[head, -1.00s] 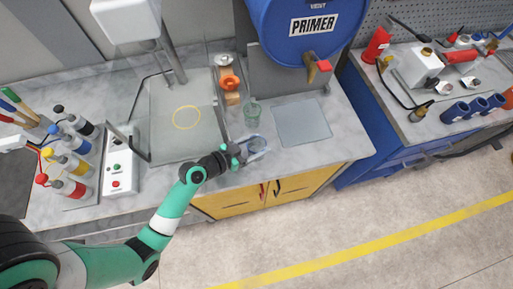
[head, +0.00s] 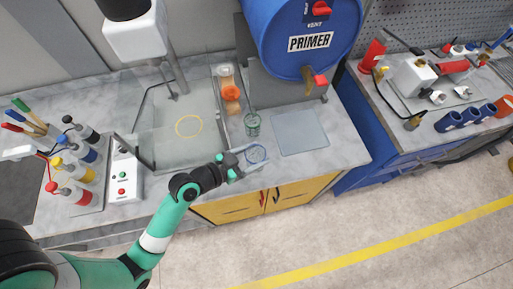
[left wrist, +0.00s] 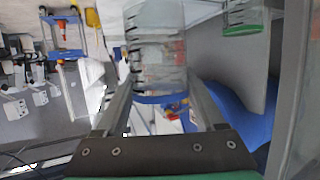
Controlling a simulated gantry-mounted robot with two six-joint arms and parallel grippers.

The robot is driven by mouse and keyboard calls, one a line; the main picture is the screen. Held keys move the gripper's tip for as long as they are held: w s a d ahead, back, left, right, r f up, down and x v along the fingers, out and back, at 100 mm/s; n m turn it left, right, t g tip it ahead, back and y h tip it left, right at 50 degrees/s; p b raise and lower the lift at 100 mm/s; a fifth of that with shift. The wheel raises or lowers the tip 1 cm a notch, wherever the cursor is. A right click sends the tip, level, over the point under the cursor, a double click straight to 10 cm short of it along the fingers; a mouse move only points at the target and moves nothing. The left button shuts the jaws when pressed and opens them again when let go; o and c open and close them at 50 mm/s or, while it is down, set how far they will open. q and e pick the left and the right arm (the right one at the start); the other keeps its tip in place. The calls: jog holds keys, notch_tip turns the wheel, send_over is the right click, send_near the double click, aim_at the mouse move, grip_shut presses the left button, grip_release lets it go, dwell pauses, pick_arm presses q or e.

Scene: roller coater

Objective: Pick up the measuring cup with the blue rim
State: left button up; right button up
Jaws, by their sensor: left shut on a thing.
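The measuring cup with the blue rim (head: 257,153) is a clear cup near the front edge of the counter in the head view. My left gripper (head: 245,162) is shut on it. In the left wrist view, the clear cup (left wrist: 157,50) with dark graduation marks sits between the two fingers, its blue rim (left wrist: 160,99) towards the gripper's palm. I cannot tell whether its base touches the counter. A green-rimmed cup (head: 252,124) stands just behind it and also shows in the left wrist view (left wrist: 246,28). My right gripper is not in view.
Cups with orange (head: 231,92) contents or rims stand farther back. A clear square plate (head: 300,131) lies to the right, below the blue primer drum (head: 305,40). A glass-like panel with a yellow ring (head: 188,126) is at left. Several bottles (head: 75,170) stand far left.

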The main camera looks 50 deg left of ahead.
pick_arm(q)
jog(key=s+d+r+p, duration=0.2)
jog(key=s+d+r, duration=0.3)
jog(key=s+d, duration=0.2)
jog(key=shift+s+d+r, duration=0.15)
jog(key=shift+s+r, duration=0.1)
jog(key=shift+r, duration=0.1)
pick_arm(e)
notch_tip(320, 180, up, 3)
